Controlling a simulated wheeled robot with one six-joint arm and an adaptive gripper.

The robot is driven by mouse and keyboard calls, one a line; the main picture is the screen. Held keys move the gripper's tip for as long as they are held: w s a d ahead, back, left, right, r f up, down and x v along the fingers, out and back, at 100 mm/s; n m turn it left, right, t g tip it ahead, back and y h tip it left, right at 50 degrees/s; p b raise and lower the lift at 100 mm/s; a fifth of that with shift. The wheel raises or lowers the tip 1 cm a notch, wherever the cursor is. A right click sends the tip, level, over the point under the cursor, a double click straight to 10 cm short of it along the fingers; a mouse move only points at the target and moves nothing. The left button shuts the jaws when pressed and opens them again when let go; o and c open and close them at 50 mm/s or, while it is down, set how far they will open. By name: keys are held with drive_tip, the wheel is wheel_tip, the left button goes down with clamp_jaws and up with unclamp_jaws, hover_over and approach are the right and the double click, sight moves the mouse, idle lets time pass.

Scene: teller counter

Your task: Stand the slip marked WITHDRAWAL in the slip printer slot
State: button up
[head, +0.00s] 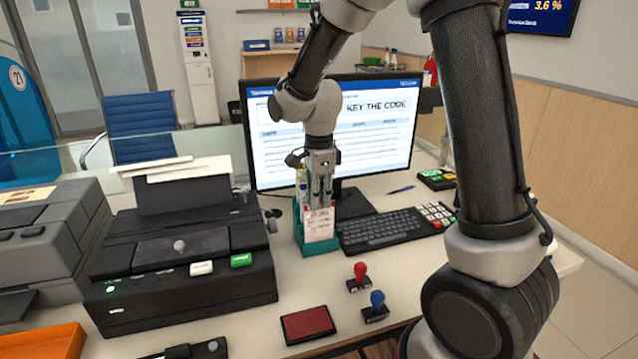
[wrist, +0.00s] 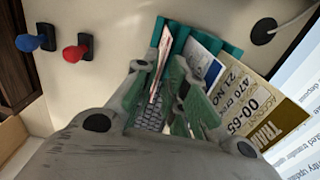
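A teal rack (head: 318,247) stands on the counter before the monitor and holds several upright slips. The front slip (head: 318,224) is white with reddish print; I cannot read the word WITHDRAWAL on any slip. My gripper (head: 320,200) points down at the rack. In the wrist view the fingers (wrist: 162,72) stand apart, on either side of a thin white-and-red slip (wrist: 155,68) still in the rack (wrist: 181,35). A blue-and-white slip (wrist: 200,62) and a yellowish account slip (wrist: 258,112) stand beside it. A black printer (head: 185,265) with a green light is left of the rack; its slot is not clear.
A keyboard (head: 380,229) and monitor (head: 275,130) stand close behind and right of the rack. Red (head: 360,275) and blue (head: 376,304) stamps and a red ink pad (head: 307,324) lie in front. A grey machine (head: 50,235) and an orange tray (head: 45,342) are at left.

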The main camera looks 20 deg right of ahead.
drive_tip(key=shift+f, duration=1.2)
drive_tip(key=shift+c, duration=0.2)
clamp_jaws()
drive_tip(key=shift+r, duration=0.15)
wheel_tip(320, 180, up, 11)
drive_tip(key=shift+r, duration=0.15)
idle(0.7)
